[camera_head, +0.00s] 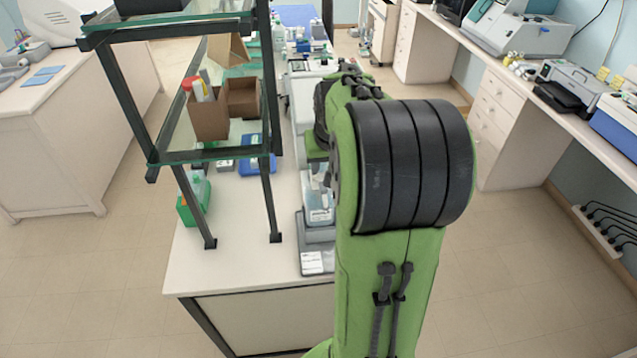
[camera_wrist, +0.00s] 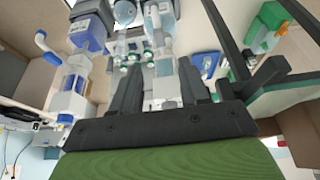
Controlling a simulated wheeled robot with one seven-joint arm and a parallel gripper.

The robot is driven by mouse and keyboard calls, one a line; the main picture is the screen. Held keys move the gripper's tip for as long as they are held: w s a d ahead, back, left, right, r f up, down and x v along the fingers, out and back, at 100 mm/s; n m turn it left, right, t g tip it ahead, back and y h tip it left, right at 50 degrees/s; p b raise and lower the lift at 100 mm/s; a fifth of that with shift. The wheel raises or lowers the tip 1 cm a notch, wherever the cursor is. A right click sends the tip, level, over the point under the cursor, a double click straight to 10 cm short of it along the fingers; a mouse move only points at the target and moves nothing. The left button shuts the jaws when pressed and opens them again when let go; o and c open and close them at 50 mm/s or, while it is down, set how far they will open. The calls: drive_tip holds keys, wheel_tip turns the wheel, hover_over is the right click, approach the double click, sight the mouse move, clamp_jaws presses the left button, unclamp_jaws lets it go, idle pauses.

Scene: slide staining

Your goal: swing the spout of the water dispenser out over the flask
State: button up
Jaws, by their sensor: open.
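In the wrist view, my gripper (camera_wrist: 158,75) is open, with its two dark fingers apart. Between and beyond the fingers are small pale bottles or vials (camera_wrist: 150,50); none is clearly held. A rounded clear vessel (camera_wrist: 125,12) at the top may be the flask. In the head view, my arm hides my gripper and much of the bench behind it.
A dark-framed glass shelf (camera_head: 205,155) stands on the bench left of my arm, with cardboard boxes on it. A green holder (camera_head: 194,200) stands below. A grey device with a clear container (camera_head: 318,210) sits close beside my arm.

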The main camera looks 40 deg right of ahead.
sight(323, 190)
drive_tip(key=x, duration=1.1)
drive_tip(key=shift+d+p, duration=0.1)
drive_tip(key=shift+p, duration=0.2)
clamp_jaws()
